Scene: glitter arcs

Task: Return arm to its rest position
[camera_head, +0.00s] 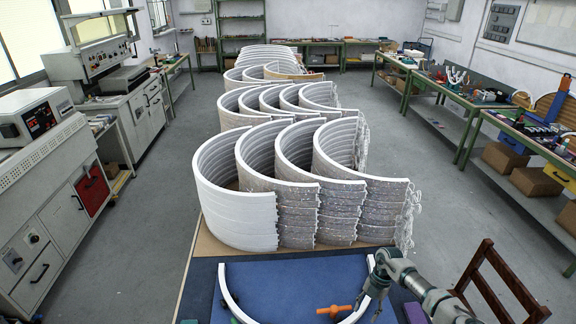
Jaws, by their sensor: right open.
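My right arm comes in from the lower right, and its grey gripper (368,304) is over the front right part of the blue mat (290,285). The gripper is open, pointing down, with nothing seen between its fingers. A white arc (228,292) lies on the mat, and its right end shows beside the gripper. The gripper and arm partly cover that side, so I cannot tell whether they touch the arc. An orange-handled object (333,311) lies just left of the gripper. My left gripper is not in view.
Stacked white arcs with glittery ends (236,205) stand behind the mat and run far back. A brown wooden chair (492,283) is right of my right arm. Green workbenches (470,104) line the right, and grey cabinets (60,215) the left.

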